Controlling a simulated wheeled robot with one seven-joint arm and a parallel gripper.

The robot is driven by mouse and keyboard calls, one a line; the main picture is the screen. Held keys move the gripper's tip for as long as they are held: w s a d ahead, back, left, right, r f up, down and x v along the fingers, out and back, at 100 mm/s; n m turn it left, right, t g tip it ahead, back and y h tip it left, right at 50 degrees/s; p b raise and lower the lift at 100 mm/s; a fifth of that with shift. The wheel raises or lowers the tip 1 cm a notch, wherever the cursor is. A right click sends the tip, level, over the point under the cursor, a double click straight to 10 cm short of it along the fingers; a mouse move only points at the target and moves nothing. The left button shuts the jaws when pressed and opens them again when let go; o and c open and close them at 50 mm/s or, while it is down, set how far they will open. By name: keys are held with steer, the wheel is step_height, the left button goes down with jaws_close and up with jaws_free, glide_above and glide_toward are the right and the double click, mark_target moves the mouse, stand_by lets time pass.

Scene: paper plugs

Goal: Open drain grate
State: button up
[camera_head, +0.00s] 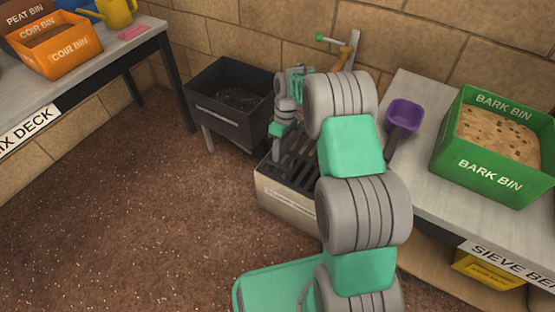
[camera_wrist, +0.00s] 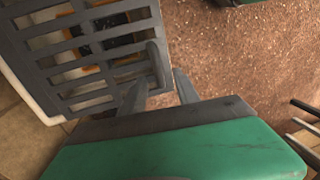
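The drain grate (camera_head: 297,172) is a dark slatted cover lying on top of a pale box-shaped basin (camera_head: 285,198) in the head view, partly hidden by my arm. The grate fills the upper left of the wrist view (camera_wrist: 88,47), with light and orange shapes below its slats. A dark upright handle (camera_wrist: 157,64) stands at its right edge. My gripper (camera_wrist: 160,78) is open, its two fingers apart on either side of the handle's near end. I cannot tell whether either finger touches it. In the head view my gripper (camera_head: 277,150) is over the grate's left side.
A black tub on legs (camera_head: 227,106) stands left of the basin. To the right, a bench bears a green bark bin (camera_head: 488,150) and a purple scoop (camera_head: 404,114). An orange coir bin (camera_head: 68,52) sits on the left table. The brown floor between is clear.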

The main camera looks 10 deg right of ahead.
steer(key=f, duration=0.1)
steer(key=f+b, duration=0.1)
steer(key=f, duration=0.3)
steer(key=shift+s+f, duration=0.1)
steer(key=shift+s, duration=0.25)
jaws_close()
stand_by(0.9)
